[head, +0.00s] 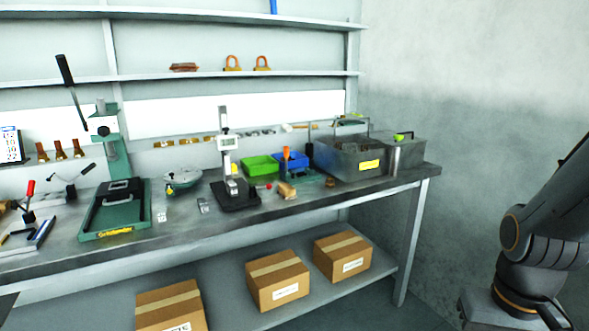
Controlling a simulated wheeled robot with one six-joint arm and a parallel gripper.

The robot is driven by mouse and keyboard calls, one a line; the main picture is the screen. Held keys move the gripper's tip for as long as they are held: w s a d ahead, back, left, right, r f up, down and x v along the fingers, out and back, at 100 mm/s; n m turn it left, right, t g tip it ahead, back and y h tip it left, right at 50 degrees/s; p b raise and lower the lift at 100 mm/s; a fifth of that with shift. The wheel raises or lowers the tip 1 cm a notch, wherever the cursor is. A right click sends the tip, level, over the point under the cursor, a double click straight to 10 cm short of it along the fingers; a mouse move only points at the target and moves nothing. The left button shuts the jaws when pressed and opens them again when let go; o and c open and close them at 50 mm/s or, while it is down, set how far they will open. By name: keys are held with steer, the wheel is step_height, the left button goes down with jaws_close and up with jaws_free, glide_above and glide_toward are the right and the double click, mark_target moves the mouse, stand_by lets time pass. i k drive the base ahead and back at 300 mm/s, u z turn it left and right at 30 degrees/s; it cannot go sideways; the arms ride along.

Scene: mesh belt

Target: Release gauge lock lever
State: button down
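A gauge (228,143) with a pale upright column and a small display stands on a black base (238,203) near the middle of the bench. Its lock lever is too small to tell apart at this distance. A small red knob (268,186) shows just right of the base; I cannot tell whether it belongs to the gauge. My arm is at the far right, well away from the bench. My gripper is out of view.
The bench (180,237) also bears a green press (116,205) with a long black lever, a green bin (260,165), a blue bin (293,158) and a grey tank (350,160). Cardboard boxes (277,287) sit on the shelf below. The bench's front edge is mostly clear.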

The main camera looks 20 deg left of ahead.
mark_target(253, 190)
steer(key=u, duration=0.05)
steer(key=i, duration=0.75)
steer(key=u, duration=1.15)
steer(key=i, duration=0.75)
steer(key=u, duration=0.8)
